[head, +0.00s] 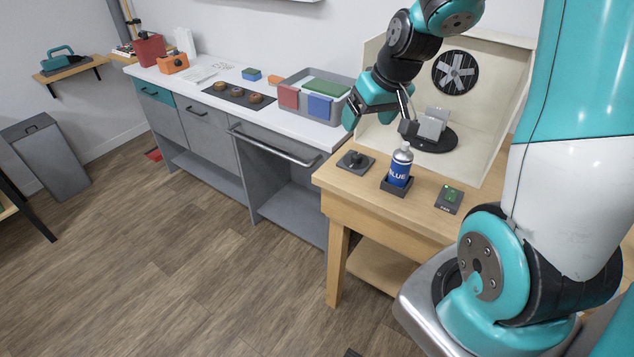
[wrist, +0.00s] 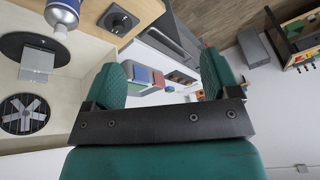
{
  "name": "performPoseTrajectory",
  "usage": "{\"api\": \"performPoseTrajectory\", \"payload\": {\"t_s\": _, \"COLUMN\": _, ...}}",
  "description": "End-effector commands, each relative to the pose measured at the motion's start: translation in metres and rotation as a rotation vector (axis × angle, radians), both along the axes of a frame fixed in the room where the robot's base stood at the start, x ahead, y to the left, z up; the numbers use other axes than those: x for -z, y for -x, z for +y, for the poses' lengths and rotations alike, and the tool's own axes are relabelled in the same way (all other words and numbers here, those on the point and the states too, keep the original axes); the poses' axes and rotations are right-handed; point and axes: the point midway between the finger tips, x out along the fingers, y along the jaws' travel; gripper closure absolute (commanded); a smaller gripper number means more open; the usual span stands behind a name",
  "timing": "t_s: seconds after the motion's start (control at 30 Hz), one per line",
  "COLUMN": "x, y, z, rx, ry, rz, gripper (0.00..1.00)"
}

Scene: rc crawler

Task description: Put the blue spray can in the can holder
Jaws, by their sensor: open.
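The blue spray can (head: 399,170), with a white top and a grey cap, stands upright in the small black square can holder (head: 397,190) on the wooden table. The holder's walls surround the can's base. The can's upper part also shows at the top left of the wrist view (wrist: 63,12), apart from my gripper. My gripper (wrist: 162,78) is open, with nothing between its teal fingers. In the head view my gripper is above and to the left of the can, turned toward the grey counter. The inside of the holder is hidden by the can.
A black joystick pad (head: 356,162) sits left of the holder, and a small device with a green top (head: 449,199) sits right of it. Behind are a black turntable (head: 430,141) with a grey block and a booth with a fan (head: 456,72). A grey bin (head: 318,113) stands on the counter.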

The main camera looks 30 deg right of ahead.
Motion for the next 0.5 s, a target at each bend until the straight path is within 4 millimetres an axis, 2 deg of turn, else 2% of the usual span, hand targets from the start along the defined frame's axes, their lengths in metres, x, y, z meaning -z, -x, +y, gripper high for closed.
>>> {"api": "performPoseTrajectory", "payload": {"t_s": 0.03, "x": -0.017, "y": 0.007, "z": 0.052, "rx": -0.117, "ry": -0.029, "rz": 0.004, "gripper": 0.18}}
{"api": "performPoseTrajectory", "payload": {"t_s": 0.1, "x": -0.035, "y": 0.03, "z": 0.117, "rx": -0.266, "ry": -0.074, "rz": 0.031, "gripper": 0.18}}
{"api": "performPoseTrajectory", "payload": {"t_s": 0.17, "x": -0.047, "y": 0.058, "z": 0.162, "rx": -0.389, "ry": -0.103, "rz": 0.06, "gripper": 0.18}}
{"api": "performPoseTrajectory", "payload": {"t_s": 0.2, "x": -0.053, "y": 0.079, "z": 0.186, "rx": -0.466, "ry": -0.117, "rz": 0.08, "gripper": 0.18}}
{"api": "performPoseTrajectory", "payload": {"t_s": 0.3, "x": -0.065, "y": 0.128, "z": 0.227, "rx": -0.626, "ry": -0.138, "rz": 0.129, "gripper": 0.18}}
{"api": "performPoseTrajectory", "payload": {"t_s": 0.33, "x": -0.067, "y": 0.14, "z": 0.235, "rx": -0.665, "ry": -0.14, "rz": 0.139, "gripper": 0.18}}
{"api": "performPoseTrajectory", "payload": {"t_s": 0.4, "x": -0.071, "y": 0.163, "z": 0.247, "rx": -0.732, "ry": -0.144, "rz": 0.163, "gripper": 0.18}}
{"api": "performPoseTrajectory", "payload": {"t_s": 0.5, "x": -0.073, "y": 0.18, "z": 0.254, "rx": -0.783, "ry": -0.145, "rz": 0.181, "gripper": 0.18}}
